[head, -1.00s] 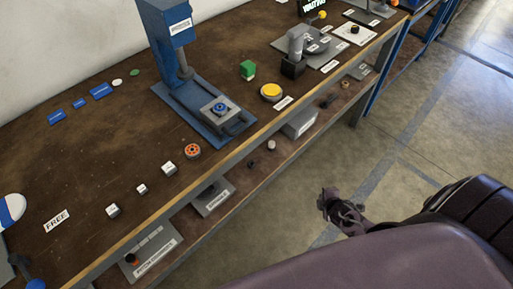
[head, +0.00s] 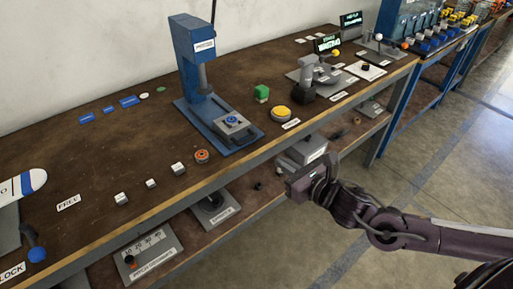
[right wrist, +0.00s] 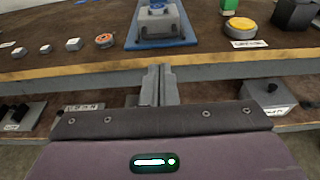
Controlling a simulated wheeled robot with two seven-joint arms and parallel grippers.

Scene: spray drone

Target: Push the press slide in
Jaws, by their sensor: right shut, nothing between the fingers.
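The blue press (head: 190,45) stands on the brown workbench in the head view, its column upright over a blue base. The press slide (head: 232,124), a grey block with a blue round piece on top, sits at the front end of that base, out from under the ram. In the right wrist view the slide (right wrist: 157,22) is at the top, ahead of the fingers. My right gripper (head: 292,188) is shut and empty, in front of the bench edge and below the slide; its fingers show in the right wrist view (right wrist: 158,82). My left gripper is not in view.
A yellow button (head: 281,112) and a green block (head: 261,92) stand right of the press. An orange round part (head: 201,156) and small white cubes lie left of it. The bench's front edge (head: 180,203) lies between gripper and slide. A lower shelf holds grey boxes.

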